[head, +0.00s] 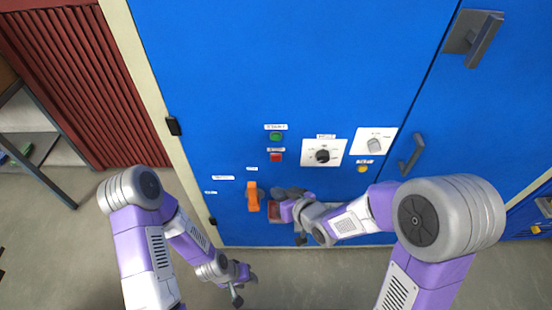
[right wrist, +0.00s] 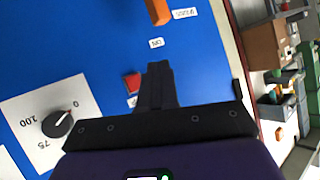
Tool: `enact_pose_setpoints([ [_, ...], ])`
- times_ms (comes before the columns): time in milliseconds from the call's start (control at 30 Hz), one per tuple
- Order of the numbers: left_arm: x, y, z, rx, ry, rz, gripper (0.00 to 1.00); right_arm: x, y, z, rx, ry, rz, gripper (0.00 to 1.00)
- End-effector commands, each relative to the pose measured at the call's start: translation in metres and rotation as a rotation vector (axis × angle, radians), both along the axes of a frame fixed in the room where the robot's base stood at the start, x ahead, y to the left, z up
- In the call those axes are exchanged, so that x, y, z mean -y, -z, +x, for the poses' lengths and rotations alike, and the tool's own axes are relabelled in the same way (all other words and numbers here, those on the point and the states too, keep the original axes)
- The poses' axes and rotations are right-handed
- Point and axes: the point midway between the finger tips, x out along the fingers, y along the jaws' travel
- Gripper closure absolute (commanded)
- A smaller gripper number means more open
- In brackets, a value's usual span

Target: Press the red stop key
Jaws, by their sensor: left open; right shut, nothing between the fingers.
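The red stop key (head: 277,157) is a small square on the blue cabinet front, below a green key (head: 276,136). The red key also shows in the right wrist view (right wrist: 132,82), just left of my shut fingers and partly beside them. My right gripper (head: 277,192) is shut and empty, below the red key in the head view. Its dark fingers also show in the right wrist view (right wrist: 160,82). I cannot tell how far the tips are from the panel. My left gripper (head: 243,290) is open and empty, low over the floor, away from the key.
An orange handle (head: 253,196) sticks out left of my right gripper. A black knob (head: 323,155) and a grey knob (head: 375,145) on white plates are right of the keys. A yellow button (head: 362,169) and a grey door handle (head: 411,153) are further right.

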Motion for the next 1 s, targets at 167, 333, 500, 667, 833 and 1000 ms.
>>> enact_pose_setpoints([
  [167, 0.000, -0.003, 0.000, 0.000, 0.000, 0.000, 0.57, 0.000, 0.000, 0.007, 0.000, 0.000, -0.002, 1.00],
  [333, 0.000, -0.009, 0.000, 0.000, 0.000, 0.000, 0.57, 0.000, -0.001, 0.028, 0.000, 0.001, -0.003, 1.00],
  [500, 0.000, -0.017, 0.000, 0.000, 0.000, 0.000, 0.57, 0.000, -0.001, 0.053, -0.001, 0.000, -0.003, 1.00],
  [667, 0.000, -0.018, 0.000, 0.000, 0.000, 0.000, 0.57, 0.001, 0.001, 0.072, 0.001, 0.000, -0.001, 1.00],
  [833, 0.000, -0.018, 0.000, 0.000, 0.000, 0.000, 0.57, 0.000, 0.001, 0.084, -0.001, 0.000, -0.001, 1.00],
  [1000, 0.000, -0.018, 0.000, 0.000, 0.000, 0.000, 0.57, 0.000, 0.001, 0.088, -0.001, 0.001, -0.001, 1.00],
])
